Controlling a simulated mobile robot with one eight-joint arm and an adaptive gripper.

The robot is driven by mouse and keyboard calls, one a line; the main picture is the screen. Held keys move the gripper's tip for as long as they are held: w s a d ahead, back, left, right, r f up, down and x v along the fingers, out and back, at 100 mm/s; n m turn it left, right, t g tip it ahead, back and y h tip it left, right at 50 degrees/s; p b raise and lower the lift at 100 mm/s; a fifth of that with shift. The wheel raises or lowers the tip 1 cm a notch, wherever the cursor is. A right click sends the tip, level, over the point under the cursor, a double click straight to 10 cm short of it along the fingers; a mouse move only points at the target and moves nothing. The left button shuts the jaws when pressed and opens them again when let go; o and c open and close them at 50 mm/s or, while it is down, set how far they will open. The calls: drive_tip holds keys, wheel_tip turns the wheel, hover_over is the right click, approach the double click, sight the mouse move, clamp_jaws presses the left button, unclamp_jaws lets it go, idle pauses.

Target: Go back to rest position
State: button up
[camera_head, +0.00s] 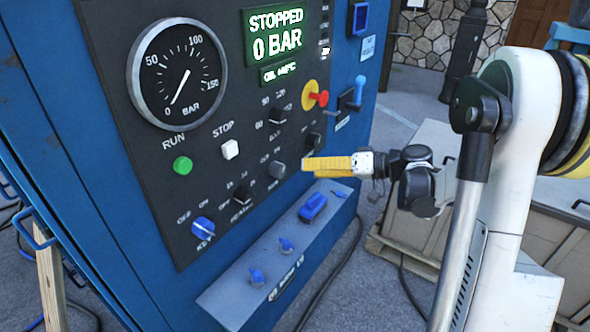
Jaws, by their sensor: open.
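My gripper (306,164) has yellow fingers and points left at the dark control panel (112,92) of a blue cabinet. Its fingertips are beside the lower right knobs, and I cannot tell whether they touch the panel. It is open, with no held object visible. My white arm comes in from the right. The panel display (276,36) reads "STOPPED 0 BAR". The gauge (178,75) needle is near 0. A green RUN button (182,165), a white STOP button (230,149) and a blue key switch (203,229) are visible.
A red knob on yellow (315,95) and a blue lever (358,92) stick out near the gripper. A ledge (228,292) below carries blue valves and a blue handle (312,207). Pale crates (438,160) stand behind my arm. A dark hose lies on the floor.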

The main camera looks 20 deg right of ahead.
drive_tip(key=shift+v, duration=1)
drive_tip(key=s+a+m+g+h, duration=0.1)
drive_tip(key=s+a+g+h, duration=0.3)
drive_tip(key=s+a, duration=0.55)
drive_tip(key=s+t+h, duration=0.1)
drive_tip(key=s+h, duration=0.6)
drive_tip(key=s, duration=0.6)
drive_tip(key=shift+f+t+h, duration=0.3)
drive_tip(key=shift+f+t, duration=0.1)
drive_tip(key=shift+d, duration=0.1)
